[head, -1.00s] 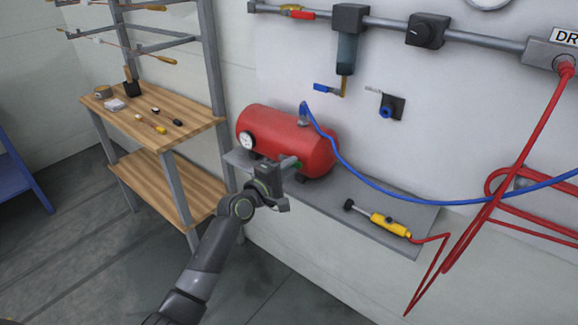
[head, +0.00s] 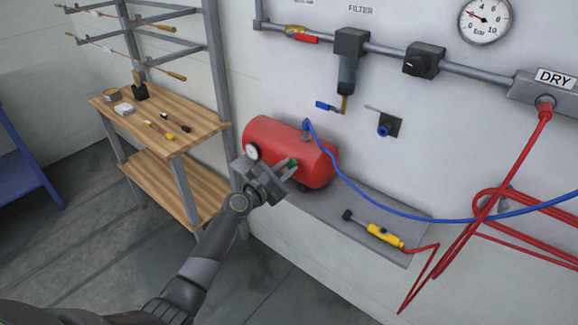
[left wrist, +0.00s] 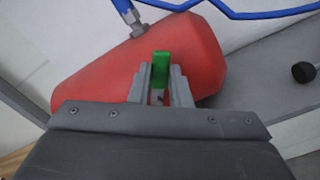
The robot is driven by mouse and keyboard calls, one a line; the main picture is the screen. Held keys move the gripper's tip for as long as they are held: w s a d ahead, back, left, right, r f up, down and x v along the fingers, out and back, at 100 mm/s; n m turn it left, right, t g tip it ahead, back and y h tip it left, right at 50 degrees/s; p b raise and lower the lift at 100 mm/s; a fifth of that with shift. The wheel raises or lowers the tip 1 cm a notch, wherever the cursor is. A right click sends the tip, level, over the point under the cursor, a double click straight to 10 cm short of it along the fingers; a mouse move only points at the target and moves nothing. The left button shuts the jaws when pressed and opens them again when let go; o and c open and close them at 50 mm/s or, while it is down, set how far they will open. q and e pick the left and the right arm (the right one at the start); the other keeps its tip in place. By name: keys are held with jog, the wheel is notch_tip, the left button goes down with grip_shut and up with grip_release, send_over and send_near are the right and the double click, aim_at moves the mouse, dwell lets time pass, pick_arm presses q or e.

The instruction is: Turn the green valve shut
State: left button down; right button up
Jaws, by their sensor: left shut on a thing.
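The green valve handle (head: 293,163) is at the front of the red tank (head: 322,165), low on its right half. My left gripper (head: 287,170) reaches in from the left and is shut on the green handle. In the left wrist view, the handle (left wrist: 161,62) stands upright between the two fingers (left wrist: 160,88), and its upper part sticks out beyond them. The red tank (left wrist: 100,80) fills the space behind. The valve body is mostly hidden by the gripper. My right gripper is not in view.
The tank sits on a grey wall shelf (head: 345,212) with a yellow tool (head: 384,235) on its right. A blue hose (head: 375,195) runs from the tank top. A wooden bench (head: 165,125) stands left. Pipes and a filter (head: 346,70) are on the wall above.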

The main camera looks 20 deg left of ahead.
pick_arm(q)
jog(key=n, duration=0.1)
jog(key=a+n+p, duration=0.1)
jog(key=n, duration=0.1)
jog(key=shift+w+a+r+n, duration=0.15)
jog(key=shift+w+r+n, duration=0.05)
jog(key=shift+r+n, duration=0.15)
jog(key=shift+w+a+n+p, duration=0.1)
jog(key=shift+a+n+p, duration=0.25)
jog(key=shift+n, duration=0.45)
jog(key=shift+w+a+n+p, duration=0.1)
jog(key=shift+a+n+p, duration=0.2)
jog(key=shift+n, duration=0.45)
jog(key=c, duration=1.3)
grip_release()
jog(key=shift+c, duration=0.2)
